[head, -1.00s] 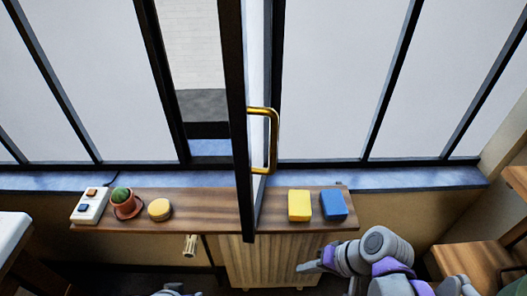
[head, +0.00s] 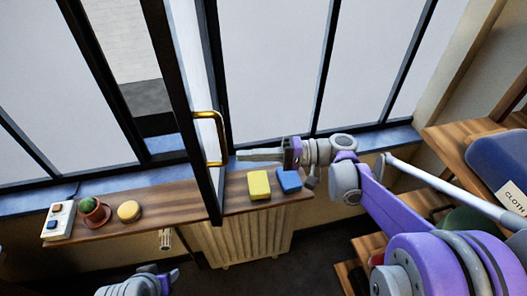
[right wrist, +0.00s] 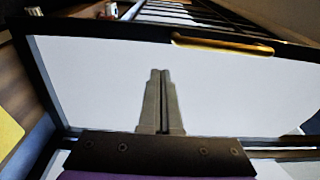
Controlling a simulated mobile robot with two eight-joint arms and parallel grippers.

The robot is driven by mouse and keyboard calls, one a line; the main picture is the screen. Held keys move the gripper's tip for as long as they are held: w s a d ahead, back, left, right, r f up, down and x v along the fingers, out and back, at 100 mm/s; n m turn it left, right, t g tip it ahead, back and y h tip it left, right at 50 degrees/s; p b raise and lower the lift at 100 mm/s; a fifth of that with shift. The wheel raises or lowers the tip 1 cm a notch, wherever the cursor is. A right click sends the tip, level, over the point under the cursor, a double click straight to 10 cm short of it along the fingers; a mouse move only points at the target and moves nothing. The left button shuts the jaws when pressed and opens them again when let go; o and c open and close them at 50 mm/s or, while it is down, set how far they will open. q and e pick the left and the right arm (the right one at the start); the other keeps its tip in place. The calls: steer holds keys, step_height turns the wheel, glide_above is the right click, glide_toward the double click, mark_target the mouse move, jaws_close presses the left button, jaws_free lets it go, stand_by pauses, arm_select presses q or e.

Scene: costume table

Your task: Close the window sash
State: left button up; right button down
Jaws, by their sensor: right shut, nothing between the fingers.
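The window sash (head: 180,100) stands open, swung inward so its dark frame is seen nearly edge-on. A brass handle (head: 222,130) is on its right side. In the right wrist view the pale pane of the sash (right wrist: 90,85) fills the middle, with the handle (right wrist: 222,44) beyond the fingertips to the upper right. My right gripper (head: 240,154) is shut and empty, pointing left at the sash just right of the handle's lower end; I cannot tell if it touches. Its closed fingers (right wrist: 160,75) show in the right wrist view. My left gripper (head: 150,283) shows only partly, at the bottom edge.
The wooden sill shelf holds a switch box (head: 58,220), a potted cactus (head: 94,211), a round yellow item (head: 129,211), a yellow block (head: 259,185) and a blue block (head: 289,180) below my right gripper. A radiator (head: 245,240) is underneath. Wooden shelves (head: 470,145) stand at right.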

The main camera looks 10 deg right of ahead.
steer(key=w+a, duration=0.1)
steer(key=a, duration=0.6)
steer(key=shift+w+a+p, duration=0.2)
steer(key=shift+a+p, duration=0.1)
steer(key=shift+p, duration=0.15)
steer(key=shift+a, duration=0.1)
